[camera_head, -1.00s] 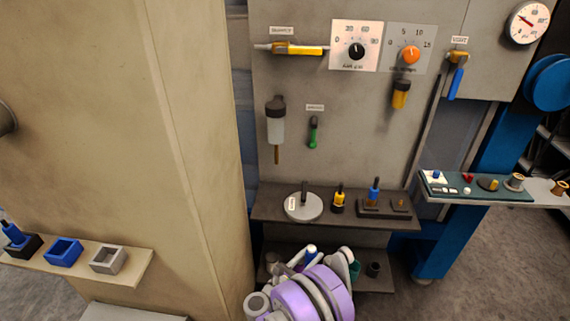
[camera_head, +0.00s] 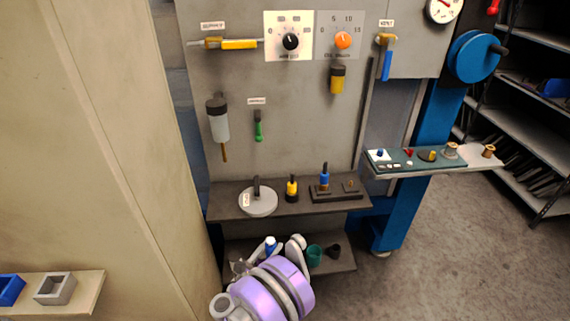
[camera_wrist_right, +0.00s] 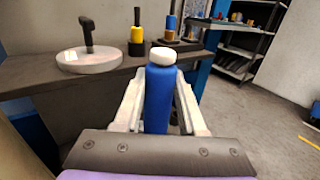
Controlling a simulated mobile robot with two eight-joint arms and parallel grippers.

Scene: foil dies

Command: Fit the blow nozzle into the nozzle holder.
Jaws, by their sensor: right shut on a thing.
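My right gripper (camera_wrist_right: 160,100) is shut on a blue cylindrical thing with a white cap (camera_wrist_right: 159,90), which stands upright between its fingers. In the head view the held thing's blue and white top (camera_head: 270,244) shows above my purple wrist, in front of the lower shelf. I cannot tell whether it is the blow nozzle. A dark block (camera_head: 336,194) on the upper shelf bears a blue, dark-tipped piece (camera_head: 324,177) and a small brass peg. I cannot tell which thing is the nozzle holder. My left gripper is out of view.
A grey disc with a dark post (camera_head: 258,203) and a yellow, black-topped bottle (camera_head: 291,190) stand on the upper shelf (camera_head: 228,206). A green cup (camera_head: 314,257) and a dark cup (camera_head: 334,251) are on the lower shelf. A side tray (camera_head: 412,169) holds small parts.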

